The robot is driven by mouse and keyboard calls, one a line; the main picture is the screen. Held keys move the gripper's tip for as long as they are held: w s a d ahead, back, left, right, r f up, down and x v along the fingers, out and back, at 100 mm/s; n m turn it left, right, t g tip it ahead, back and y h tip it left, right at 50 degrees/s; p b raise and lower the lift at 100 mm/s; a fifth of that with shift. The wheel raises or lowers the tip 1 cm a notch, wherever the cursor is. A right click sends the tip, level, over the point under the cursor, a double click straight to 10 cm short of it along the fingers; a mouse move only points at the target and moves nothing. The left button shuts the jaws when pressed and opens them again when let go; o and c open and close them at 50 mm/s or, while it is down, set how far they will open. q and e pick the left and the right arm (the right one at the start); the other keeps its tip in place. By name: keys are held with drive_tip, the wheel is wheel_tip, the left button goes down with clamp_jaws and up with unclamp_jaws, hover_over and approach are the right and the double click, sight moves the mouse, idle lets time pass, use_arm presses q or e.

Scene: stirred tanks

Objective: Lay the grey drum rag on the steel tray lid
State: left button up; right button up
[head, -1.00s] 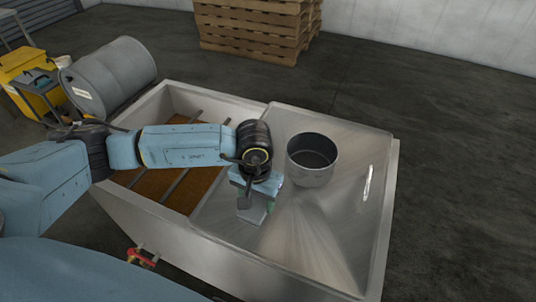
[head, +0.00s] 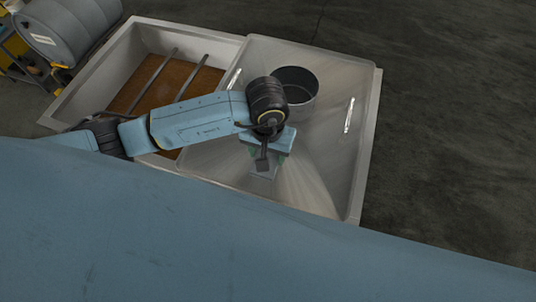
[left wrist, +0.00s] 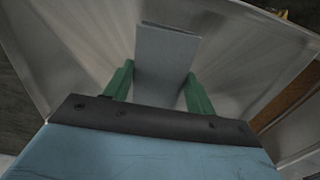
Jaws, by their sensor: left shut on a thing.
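The steel tray lid (head: 325,150) covers the right part of the tank; its brushed surface also shows in the left wrist view (left wrist: 85,45). My left gripper (head: 264,160) points down over the near part of the lid. The grey drum rag (left wrist: 165,62) is a flat folded piece between its green fingers, which are shut on it. In the head view only a little of the rag (head: 263,174) shows below the gripper. I cannot tell whether the rag touches the lid. My right gripper is out of view.
Lid handles rise at the left and right (head: 349,115). The open tank part (head: 150,70) with brown contents and bars lies left. A grey drum (head: 68,28) lies at the back left.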

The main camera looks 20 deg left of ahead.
use_arm(q)
wheel_tip(320, 180, down, 3)
drive_tip(key=shift+f, duration=0.15)
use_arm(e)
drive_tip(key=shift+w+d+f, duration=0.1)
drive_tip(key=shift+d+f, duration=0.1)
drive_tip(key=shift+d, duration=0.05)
use_arm(q)
drive_tip(key=shift+f+b, duration=0.1)
drive_tip(key=shift+b, duration=0.3)
drive_tip(key=o, duration=0.9)
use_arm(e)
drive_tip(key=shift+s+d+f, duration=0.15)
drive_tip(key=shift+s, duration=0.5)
